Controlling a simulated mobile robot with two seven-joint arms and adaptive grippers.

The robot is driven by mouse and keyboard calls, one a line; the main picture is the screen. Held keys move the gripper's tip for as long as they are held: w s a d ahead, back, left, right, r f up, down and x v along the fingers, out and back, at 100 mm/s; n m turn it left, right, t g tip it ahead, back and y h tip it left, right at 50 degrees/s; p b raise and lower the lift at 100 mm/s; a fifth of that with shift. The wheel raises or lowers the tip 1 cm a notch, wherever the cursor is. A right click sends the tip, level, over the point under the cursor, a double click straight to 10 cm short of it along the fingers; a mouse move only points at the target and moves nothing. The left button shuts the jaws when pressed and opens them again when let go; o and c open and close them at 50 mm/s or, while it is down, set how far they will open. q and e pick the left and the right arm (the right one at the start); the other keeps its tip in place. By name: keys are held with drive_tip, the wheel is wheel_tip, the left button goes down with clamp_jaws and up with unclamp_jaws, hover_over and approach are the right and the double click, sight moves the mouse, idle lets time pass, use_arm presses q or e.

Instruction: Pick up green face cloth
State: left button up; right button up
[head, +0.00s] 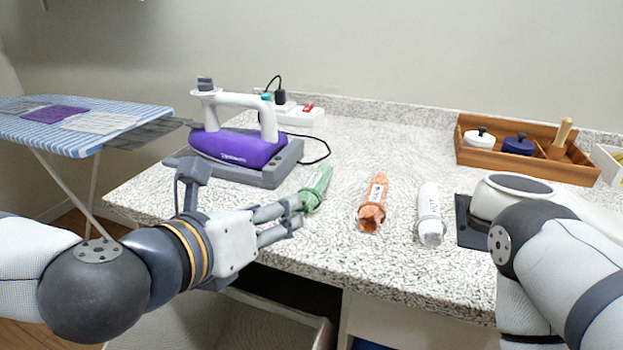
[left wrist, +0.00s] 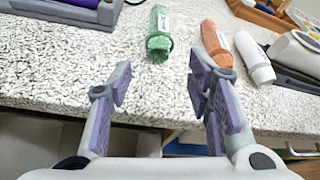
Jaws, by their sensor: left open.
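The green face cloth (head: 316,188) is rolled up and lies on the speckled counter, left of the orange and white rolls. In the head view my left gripper (head: 292,216) overlaps its near end. In the left wrist view the green cloth (left wrist: 159,36) lies ahead of the open, empty fingers of my left gripper (left wrist: 160,85), with bare counter between them. My right arm (head: 560,265) shows at the right of the head view, but I cannot make out its gripper's fingers.
An orange roll (head: 373,203) and a white roll (head: 430,214) lie to the right on the counter (head: 330,255). A purple iron (head: 238,147) stands behind on its grey base. A wooden tray (head: 500,160) with small pots is at the back right. An ironing board (head: 80,125) stands at the left.

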sight(316, 188)
use_arm(q)
drive_tip(key=x, duration=1)
drive_tip(key=shift+s+f, duration=0.15)
drive_tip(key=shift+f, duration=0.2)
drive_tip(key=c, duration=0.9)
